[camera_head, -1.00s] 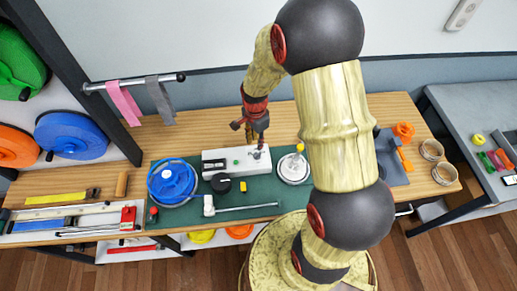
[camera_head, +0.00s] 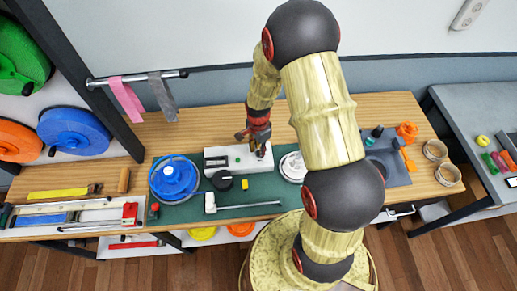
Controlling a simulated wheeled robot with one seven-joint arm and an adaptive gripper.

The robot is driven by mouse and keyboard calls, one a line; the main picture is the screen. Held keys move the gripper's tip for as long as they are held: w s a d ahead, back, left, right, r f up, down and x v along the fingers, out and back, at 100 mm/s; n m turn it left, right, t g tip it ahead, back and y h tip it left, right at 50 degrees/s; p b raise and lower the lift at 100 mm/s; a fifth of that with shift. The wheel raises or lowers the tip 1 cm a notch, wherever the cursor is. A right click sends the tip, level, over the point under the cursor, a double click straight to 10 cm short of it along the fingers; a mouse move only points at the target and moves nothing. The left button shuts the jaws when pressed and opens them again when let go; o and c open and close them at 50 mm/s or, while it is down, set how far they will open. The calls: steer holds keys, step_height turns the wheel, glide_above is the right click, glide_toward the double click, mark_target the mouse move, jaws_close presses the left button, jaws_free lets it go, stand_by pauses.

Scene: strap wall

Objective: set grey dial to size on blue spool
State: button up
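A blue spool (camera_head: 174,178) lies flat at the left end of the green mat. Beside it on the mat is a white box (camera_head: 214,154) with a dark window and a small green button. My gripper (camera_head: 259,149) points down over the right end of this box. The grey dial is not clearly seen; the gripper covers the part of the box where a small grey knob showed earlier. The fingers are small and dark here, and I cannot tell their opening or whether they touch the box. Another blue spool (camera_head: 73,131) hangs at the left wall.
A black round piece (camera_head: 222,180), a yellow block (camera_head: 244,184) and a white-headed rod (camera_head: 240,206) lie in front of the box. A white disc (camera_head: 292,167) is partly behind my arm. Pink (camera_head: 126,98) and grey (camera_head: 161,92) straps hang from a rail.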

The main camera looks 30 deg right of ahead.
steer(key=shift+c, duration=1.2)
jaws_close()
steer(key=shift+n, duration=0.5)
steer(key=n, duration=0.4)
steer(key=shift+n+b, duration=0.3)
steer(key=shift+n, duration=0.1)
steer(key=n, duration=0.6)
steer(key=shift+s+d, duration=0.1)
steer(key=n+b, duration=0.1)
steer(key=n, duration=0.5)
steer(key=shift+d+n, duration=0.1)
steer(key=shift+n, duration=0.2)
steer(key=n, duration=0.5)
steer(key=shift+d+n, duration=0.1)
steer(key=shift+n, duration=0.2)
